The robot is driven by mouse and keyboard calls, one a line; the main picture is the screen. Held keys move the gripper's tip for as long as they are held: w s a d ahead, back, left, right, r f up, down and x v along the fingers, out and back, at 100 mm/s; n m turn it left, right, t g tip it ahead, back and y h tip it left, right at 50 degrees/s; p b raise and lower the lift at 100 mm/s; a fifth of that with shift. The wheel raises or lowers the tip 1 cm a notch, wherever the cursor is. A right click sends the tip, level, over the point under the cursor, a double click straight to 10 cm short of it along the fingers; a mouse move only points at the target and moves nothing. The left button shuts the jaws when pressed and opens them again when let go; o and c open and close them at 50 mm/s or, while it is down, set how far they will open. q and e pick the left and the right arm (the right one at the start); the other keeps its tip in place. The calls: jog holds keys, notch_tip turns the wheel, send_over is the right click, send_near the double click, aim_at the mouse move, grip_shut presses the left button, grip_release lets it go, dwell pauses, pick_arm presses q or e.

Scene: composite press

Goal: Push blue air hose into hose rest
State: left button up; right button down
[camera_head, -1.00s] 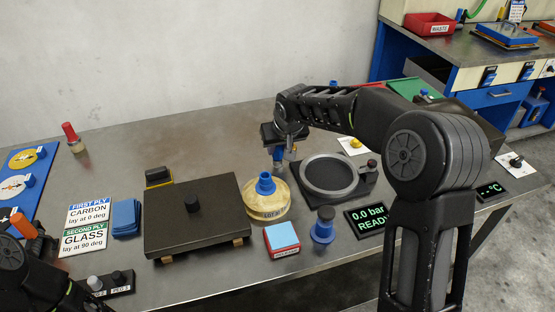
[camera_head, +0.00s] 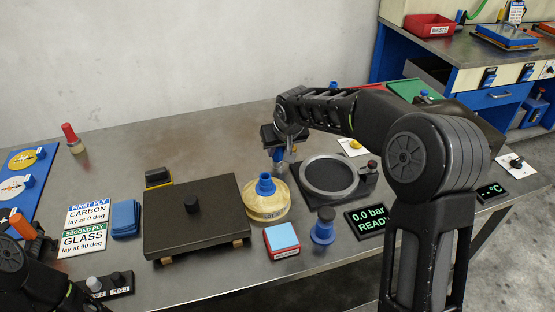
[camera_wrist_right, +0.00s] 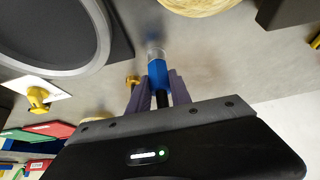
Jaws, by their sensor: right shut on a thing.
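My right gripper (camera_head: 277,152) is behind the yellow spool-like pot, left of the round grey ring plate. In the right wrist view its two fingers (camera_wrist_right: 158,92) are shut on the blue air hose end (camera_wrist_right: 158,74), a blue sleeve with a clear tip. The tip points away from the gripper, over the bare steel table. A small brass fitting (camera_wrist_right: 132,80) shows just left of the fingers. I cannot make out the hose rest for certain. My left arm is at the lower left of the head view; its jaws cannot be made out.
The yellow pot (camera_head: 266,207) with a blue neck stands in front of the right gripper. The ring plate (camera_head: 330,193) is close on its right. A dark press plate (camera_head: 195,222) lies at left.

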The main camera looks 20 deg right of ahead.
jog(key=c, duration=1.1)
grip_release()
jog(key=v, duration=0.7)
jog(key=shift+s+r, duration=0.2)
jog(key=shift+r, duration=0.05)
